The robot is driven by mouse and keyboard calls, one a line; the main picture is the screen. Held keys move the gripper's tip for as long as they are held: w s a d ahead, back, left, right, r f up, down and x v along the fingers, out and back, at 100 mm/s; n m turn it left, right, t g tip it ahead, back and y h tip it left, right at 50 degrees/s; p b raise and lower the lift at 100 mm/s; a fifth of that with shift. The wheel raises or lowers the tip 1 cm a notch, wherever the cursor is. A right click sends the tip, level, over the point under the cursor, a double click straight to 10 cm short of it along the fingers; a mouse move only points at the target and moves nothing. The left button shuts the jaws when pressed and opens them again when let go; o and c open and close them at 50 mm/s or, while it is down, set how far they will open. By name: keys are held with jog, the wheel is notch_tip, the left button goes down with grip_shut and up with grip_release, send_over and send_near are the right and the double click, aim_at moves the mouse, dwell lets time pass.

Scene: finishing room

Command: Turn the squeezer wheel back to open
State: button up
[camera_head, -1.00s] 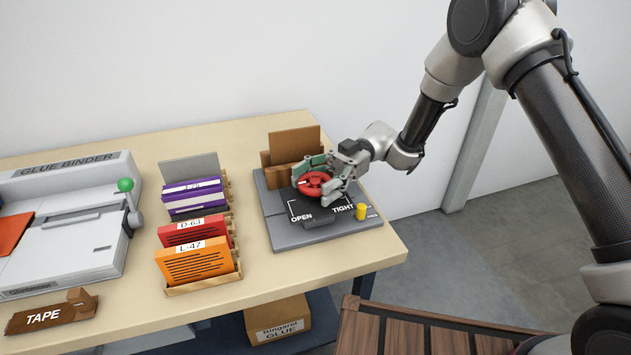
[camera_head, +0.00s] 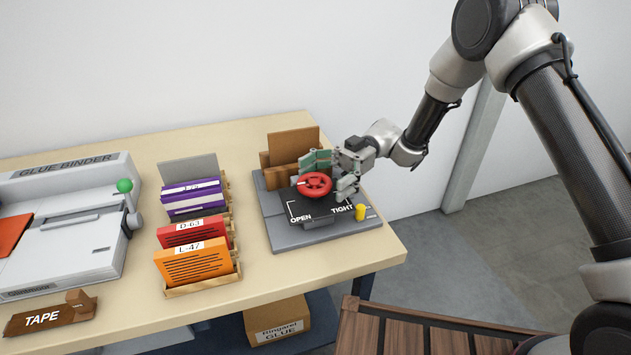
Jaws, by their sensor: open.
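The red squeezer wheel (camera_head: 315,185) sits on top of the grey squeezer (camera_head: 290,236) at the right end of the table. A dark plate in front of it reads OPEN at the left and TIGHT at the right. Any pointer on the wheel is too small to read. My gripper (camera_head: 334,175) is open just right of and behind the wheel, its fingers apart, and holds nothing. Greenish pieces (camera_head: 316,160) show behind the wheel beside my gripper; I cannot tell whether they belong to it.
Brown boards (camera_head: 293,143) stand behind the wheel, and a yellow peg (camera_head: 361,212) stands at the squeezer's right front. A rack of purple, red and orange books (camera_head: 194,263) is to the left, then the glue binder (camera_head: 75,235). A tape holder (camera_head: 48,315) lies at the front left.

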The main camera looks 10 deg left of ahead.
jog(key=v, duration=0.9)
jog(key=shift+w+d, duration=0.1)
jog(key=shift+w, duration=0.15)
